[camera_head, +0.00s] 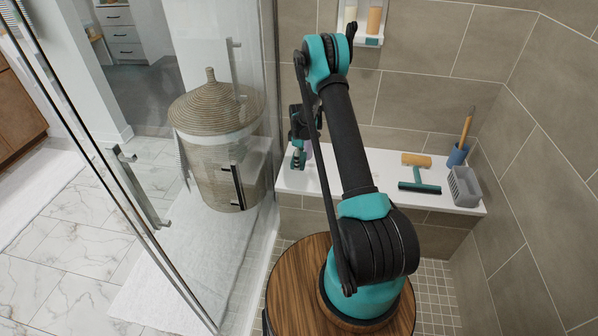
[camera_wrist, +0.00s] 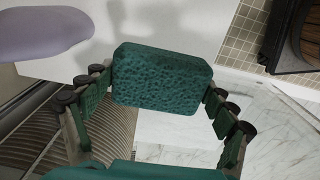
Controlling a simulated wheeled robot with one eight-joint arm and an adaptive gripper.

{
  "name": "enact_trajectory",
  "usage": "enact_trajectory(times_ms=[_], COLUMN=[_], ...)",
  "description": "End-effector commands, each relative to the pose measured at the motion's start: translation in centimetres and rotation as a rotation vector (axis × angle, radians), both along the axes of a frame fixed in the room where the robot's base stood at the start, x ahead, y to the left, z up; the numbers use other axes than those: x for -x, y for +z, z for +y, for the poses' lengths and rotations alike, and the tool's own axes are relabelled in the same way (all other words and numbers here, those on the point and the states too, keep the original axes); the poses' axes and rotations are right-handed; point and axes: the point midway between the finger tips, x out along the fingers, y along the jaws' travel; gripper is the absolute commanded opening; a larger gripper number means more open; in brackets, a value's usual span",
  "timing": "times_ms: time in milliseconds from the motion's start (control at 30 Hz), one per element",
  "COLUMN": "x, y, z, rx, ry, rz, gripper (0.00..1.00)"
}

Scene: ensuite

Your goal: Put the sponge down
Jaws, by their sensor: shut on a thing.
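The sponge is a dark green, pitted block (camera_wrist: 162,80) in the middle of the wrist view. My gripper (camera_wrist: 160,92) is shut on it, with one finger pad at each short side. In the head view my gripper (camera_head: 298,158) is at the left end of the white bench top (camera_head: 335,182), beyond my arm. The sponge cannot be clearly told apart from the gripper there. I cannot tell whether the sponge touches the bench top.
A lavender object (camera_wrist: 45,32) lies near the sponge. On the bench's right are a teal squeegee (camera_head: 420,187), a tan roll-like item (camera_head: 416,160), a blue cup (camera_head: 457,155) and a grey basket (camera_head: 464,187). A wicker hamper (camera_head: 220,150) stands left, behind glass.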

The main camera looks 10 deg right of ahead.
Motion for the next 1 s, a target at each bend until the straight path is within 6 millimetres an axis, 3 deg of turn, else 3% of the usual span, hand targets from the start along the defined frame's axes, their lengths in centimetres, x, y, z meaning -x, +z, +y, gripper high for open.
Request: enact_trajectory(times_ms=[100,367,600,1000], x=[0.0,0.0,0.0,0.0], y=[-2.2,-3.9,-6.9,-7.5], z=[0.0,0.0,0.0,0.0], rx=[0.0,0.0,0.0,0.0], ry=[0.0,-0.001,-0.001,-0.001], rz=[0.0,0.0,0.0,0.0], gripper=[0.58,0.58,0.58,0.58])
